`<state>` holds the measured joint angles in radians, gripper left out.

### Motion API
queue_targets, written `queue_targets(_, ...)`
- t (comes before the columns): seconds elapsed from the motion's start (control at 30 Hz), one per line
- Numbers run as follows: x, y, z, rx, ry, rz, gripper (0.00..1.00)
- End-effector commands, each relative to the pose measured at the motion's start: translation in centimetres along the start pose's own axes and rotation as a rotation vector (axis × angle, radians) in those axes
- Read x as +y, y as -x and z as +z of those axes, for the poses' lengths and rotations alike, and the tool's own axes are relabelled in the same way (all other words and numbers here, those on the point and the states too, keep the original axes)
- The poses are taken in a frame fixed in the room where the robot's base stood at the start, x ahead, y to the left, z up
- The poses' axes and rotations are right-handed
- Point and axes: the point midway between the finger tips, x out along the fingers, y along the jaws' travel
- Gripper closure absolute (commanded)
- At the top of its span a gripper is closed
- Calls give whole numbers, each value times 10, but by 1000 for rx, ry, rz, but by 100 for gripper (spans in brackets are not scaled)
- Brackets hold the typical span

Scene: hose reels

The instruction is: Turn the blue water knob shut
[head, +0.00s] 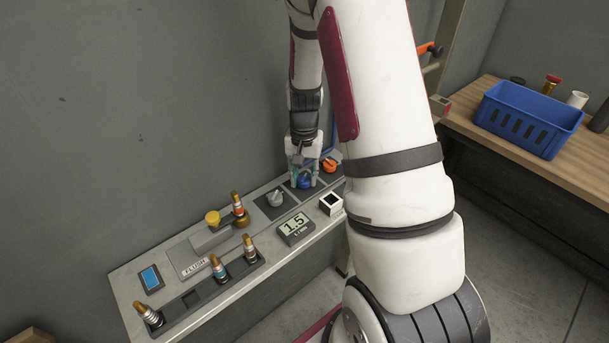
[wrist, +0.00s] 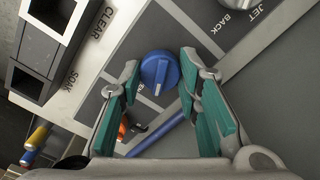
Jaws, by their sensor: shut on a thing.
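The blue water knob (head: 305,182) sits on a dark plate on the light grey panel, between a grey knob (head: 275,198) and an orange knob (head: 330,165). In the wrist view the blue knob (wrist: 160,70) is round with a raised grip bar, and a short white mark shows on its lower side. My gripper (head: 304,177) points down over it. In the wrist view my gripper (wrist: 160,66) has its teal-padded fingers on either side of the knob, shut on it. The fingers partly hide the knob in the head view.
The panel (head: 130,285) also carries several brass fittings, a yellow knob (head: 212,217), a display (head: 295,228) reading 1.5 and a white-rimmed dark box (head: 330,203). A grey wall stands close behind. A blue crate (head: 530,118) sits on a wooden bench at right.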

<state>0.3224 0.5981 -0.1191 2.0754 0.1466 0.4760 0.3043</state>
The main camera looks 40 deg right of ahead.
Motion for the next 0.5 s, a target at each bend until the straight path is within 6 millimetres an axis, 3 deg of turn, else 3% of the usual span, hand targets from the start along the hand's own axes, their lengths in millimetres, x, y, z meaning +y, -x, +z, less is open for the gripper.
queue_targets(0.5,0,1,0,1,490,-1,97)
